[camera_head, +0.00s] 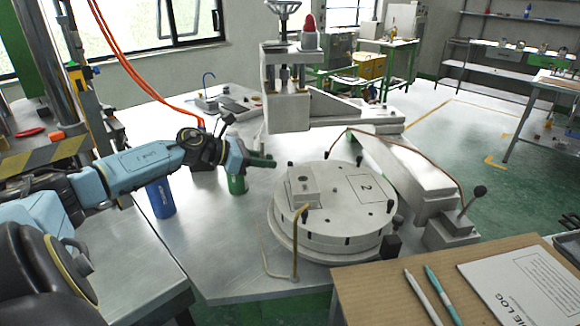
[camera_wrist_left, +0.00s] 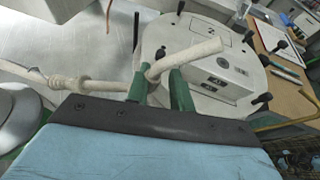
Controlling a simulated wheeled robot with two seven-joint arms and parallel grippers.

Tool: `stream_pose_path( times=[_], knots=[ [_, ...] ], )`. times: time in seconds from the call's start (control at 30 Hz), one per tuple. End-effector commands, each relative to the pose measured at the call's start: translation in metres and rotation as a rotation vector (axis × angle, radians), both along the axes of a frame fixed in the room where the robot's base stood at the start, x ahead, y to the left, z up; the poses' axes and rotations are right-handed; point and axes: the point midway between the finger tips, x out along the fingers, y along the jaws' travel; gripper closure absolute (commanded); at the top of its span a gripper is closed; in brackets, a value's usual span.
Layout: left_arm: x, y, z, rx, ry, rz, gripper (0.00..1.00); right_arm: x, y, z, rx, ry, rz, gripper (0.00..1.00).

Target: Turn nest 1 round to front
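A round pale turntable (camera_head: 335,232) stands on the metal bench. It also shows in the left wrist view (camera_wrist_left: 200,28). A plate marked 2 (camera_head: 370,188) lies on its right side. A small pale block (camera_head: 303,185) with dark holes sits on its left side; it also shows in the left wrist view (camera_wrist_left: 228,72). I cannot read a number 1. Black pegs stand around the rim. My left gripper (camera_head: 262,160) is left of the turntable, its green fingers (camera_wrist_left: 160,88) apart. A bent tan rod (camera_wrist_left: 190,57) crosses the fingers; contact is unclear. My right gripper is out of view.
A bent brass-coloured rod (camera_head: 296,245) stands at the turntable's front. A green can (camera_head: 237,183) and a blue can (camera_head: 160,198) stand on the left. A press (camera_head: 290,105) stands behind. A brown board (camera_head: 395,285) with pens and a log is at front right.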

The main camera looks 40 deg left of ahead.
Motion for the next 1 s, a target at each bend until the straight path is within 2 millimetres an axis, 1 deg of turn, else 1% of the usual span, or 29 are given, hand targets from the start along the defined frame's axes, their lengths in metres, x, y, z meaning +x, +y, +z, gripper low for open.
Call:
stream_pose_path(
  times=[0.4, 0.6, 0.73, 1.0],
  knots=[
    [0.042, -0.023, -0.018, -0.004, -0.002, 0.0, 0.77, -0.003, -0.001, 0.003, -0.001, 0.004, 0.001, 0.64],
    [0.057, -0.031, -0.027, -0.003, -0.001, 0.001, 0.77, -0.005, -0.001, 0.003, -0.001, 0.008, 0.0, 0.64],
    [0.062, -0.034, -0.029, -0.002, 0.0, 0.0, 0.77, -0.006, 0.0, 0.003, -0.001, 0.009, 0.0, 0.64],
    [0.063, -0.035, -0.03, -0.001, 0.001, -0.001, 0.77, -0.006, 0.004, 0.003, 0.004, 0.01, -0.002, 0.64]
  ],
)
